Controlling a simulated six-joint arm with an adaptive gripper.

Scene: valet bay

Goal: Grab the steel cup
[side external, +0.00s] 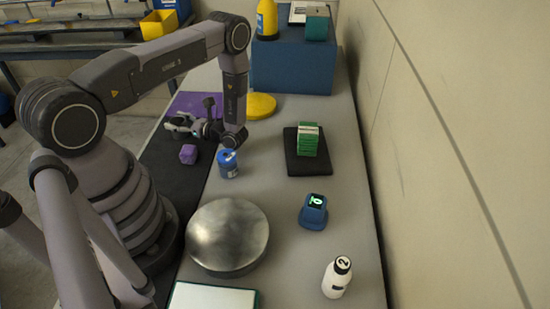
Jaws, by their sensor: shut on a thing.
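My gripper (181,125) is near the middle of the bench, turned sideways with its fingers toward the left, above the dark strip and the front edge of a purple mat. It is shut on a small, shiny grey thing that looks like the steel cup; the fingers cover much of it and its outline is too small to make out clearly. I cannot tell whether it touches the surface below. No other steel cup shows.
A purple block (188,154) and a blue can (228,163) stand close to my gripper. A round steel platform (228,235), blue device (313,211) and white bottle (337,277) are nearer. A green-banded stack (308,139) sits on a black pad (306,168). A yellow disc (260,106) lies behind.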

